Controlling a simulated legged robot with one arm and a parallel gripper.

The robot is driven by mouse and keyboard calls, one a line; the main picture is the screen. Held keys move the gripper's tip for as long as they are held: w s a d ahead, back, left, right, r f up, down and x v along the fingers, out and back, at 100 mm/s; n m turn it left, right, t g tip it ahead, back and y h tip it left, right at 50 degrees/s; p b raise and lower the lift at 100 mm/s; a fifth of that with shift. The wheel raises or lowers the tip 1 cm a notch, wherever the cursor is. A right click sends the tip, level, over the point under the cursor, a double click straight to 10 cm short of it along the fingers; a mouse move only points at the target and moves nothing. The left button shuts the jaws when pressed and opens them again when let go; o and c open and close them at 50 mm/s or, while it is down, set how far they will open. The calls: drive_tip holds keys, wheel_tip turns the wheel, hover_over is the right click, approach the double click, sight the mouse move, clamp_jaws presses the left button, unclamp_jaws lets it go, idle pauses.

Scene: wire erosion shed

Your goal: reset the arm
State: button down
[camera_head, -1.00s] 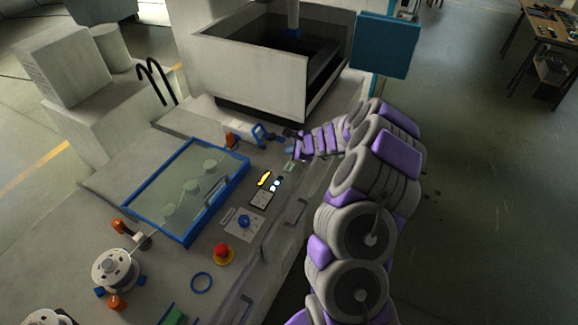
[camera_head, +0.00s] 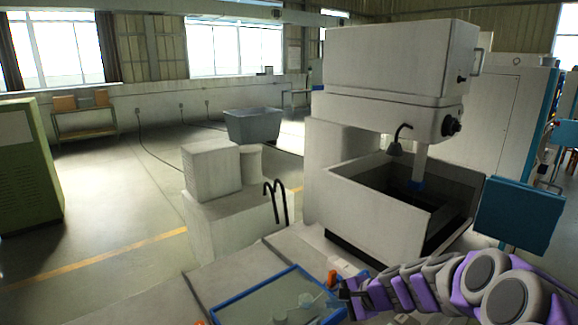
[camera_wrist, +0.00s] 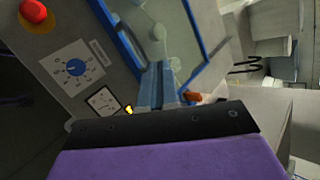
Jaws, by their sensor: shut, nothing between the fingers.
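My arm comes in from the lower right in the head view, purple and grey. My gripper (camera_head: 340,289) is at its left end, just above the workbench by the near right corner of a blue-framed window (camera_head: 228,304). In the wrist view my gripper (camera_wrist: 160,68) shows as two blue-grey fingers close together, shut with nothing between them. They point over the edge of the blue frame (camera_wrist: 122,38). The tips are small and partly hidden in the head view.
A white wire erosion machine with an open tank (camera_head: 375,213) stands behind the arm; a blue panel (camera_head: 520,212) is at right. An orange part (camera_head: 332,278) is close to my gripper. A red button (camera_wrist: 36,12) and blue knob (camera_wrist: 73,67) are on the bench.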

drive_tip(key=s+a+r+n+g+h+b, duration=0.15)
drive_tip(key=s+a+n, duration=0.25)
drive_tip(key=s, duration=0.5)
drive_tip(key=s+a+r+n+g, duration=0.2)
drive_tip(key=s+a+n+g, duration=0.15)
drive_tip(key=s, duration=0.55)
drive_tip(key=s+d+n+g+h, duration=0.1)
drive_tip(key=s+d+n+h, duration=0.1)
drive_tip(key=s, duration=0.9)
drive_tip(key=s+d+f+n+g+h+b, duration=0.1)
drive_tip(key=s+d+n+h, duration=0.2)
drive_tip(key=s+d, duration=0.4)
drive_tip(key=s+h, duration=0.1)
drive_tip(key=s, duration=0.4)
drive_tip(key=shift+d+f, duration=0.2)
drive_tip(key=shift+f, duration=0.1)
drive_tip(key=shift+w, duration=0.1)
idle(2.2)
